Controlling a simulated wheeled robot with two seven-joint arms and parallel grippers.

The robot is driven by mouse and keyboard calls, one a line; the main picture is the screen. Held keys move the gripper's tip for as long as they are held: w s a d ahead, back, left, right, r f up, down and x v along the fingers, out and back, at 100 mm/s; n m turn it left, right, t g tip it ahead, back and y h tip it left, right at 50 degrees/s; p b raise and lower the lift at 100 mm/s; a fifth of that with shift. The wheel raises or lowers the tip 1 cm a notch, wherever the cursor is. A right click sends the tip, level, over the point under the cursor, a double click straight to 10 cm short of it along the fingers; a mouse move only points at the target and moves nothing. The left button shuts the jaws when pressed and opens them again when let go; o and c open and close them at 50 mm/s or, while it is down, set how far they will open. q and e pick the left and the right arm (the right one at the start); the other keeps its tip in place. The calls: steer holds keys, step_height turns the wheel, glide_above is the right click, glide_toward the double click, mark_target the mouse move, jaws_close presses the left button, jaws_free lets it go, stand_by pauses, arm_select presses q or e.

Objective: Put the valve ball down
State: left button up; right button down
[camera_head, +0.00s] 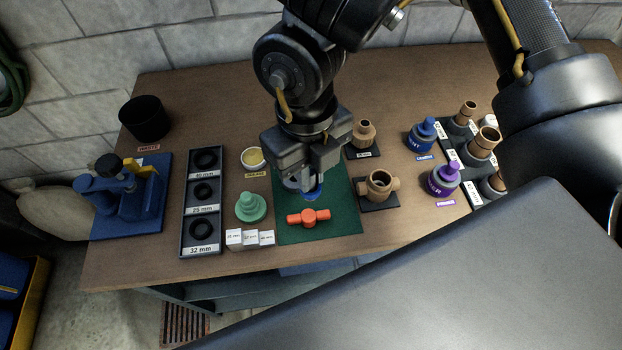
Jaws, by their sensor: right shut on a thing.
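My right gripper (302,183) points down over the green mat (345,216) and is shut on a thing. A small blue piece (314,194) shows at its fingertips, just above or on the mat; I cannot tell which. I take it for the valve ball, but the fingers hide most of its shape. An orange handle (308,217) lies on the mat just in front of the gripper. My left gripper is not in view.
A black three-slot ring tray (203,245), a green cone-like piece (250,207) and small white boxes (249,238) stand left of the mat. Brown fittings (381,185) and cement (422,135) and primer (443,180) cans stand right. A blue vise (128,195) is far left.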

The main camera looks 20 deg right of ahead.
steer(key=w+d+f+p, duration=0.3)
steer(key=w+d+f, duration=0.6)
steer(key=w, duration=0.1)
steer(key=shift+p, duration=0.35)
steer(key=f, duration=0.1)
steer(key=f+p, duration=0.1)
steer(key=f, duration=0.1)
steer(key=shift+w+d, duration=0.15)
steer(key=shift+w, duration=0.05)
steer(key=shift+f, duration=0.5)
